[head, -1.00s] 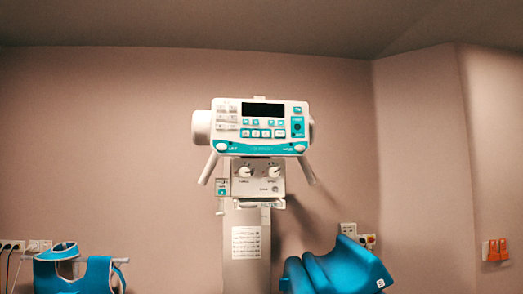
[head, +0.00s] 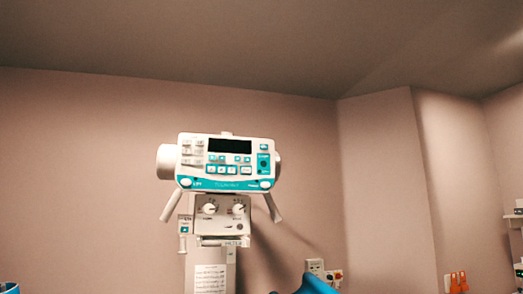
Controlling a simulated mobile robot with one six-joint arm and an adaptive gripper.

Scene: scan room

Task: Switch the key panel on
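The key panel (head: 229,163) is a white and teal box with a dark display (head: 230,146), rows of small keys and a teal strip along its bottom edge. It sits left of centre in the head view, on top of a column (head: 210,277). The display looks dark. Below it is a smaller white unit (head: 221,217) with two round knobs. Two white handles slant down at the sides. My gripper is not in view, and nothing is seen touching the panel.
A wall socket box (head: 315,267) is right of the column, with a blue object (head: 316,285) below it. Orange items (head: 458,283) are on the wall at lower right. White shelving (head: 515,222) shows at the right edge. The space around the panel looks clear.

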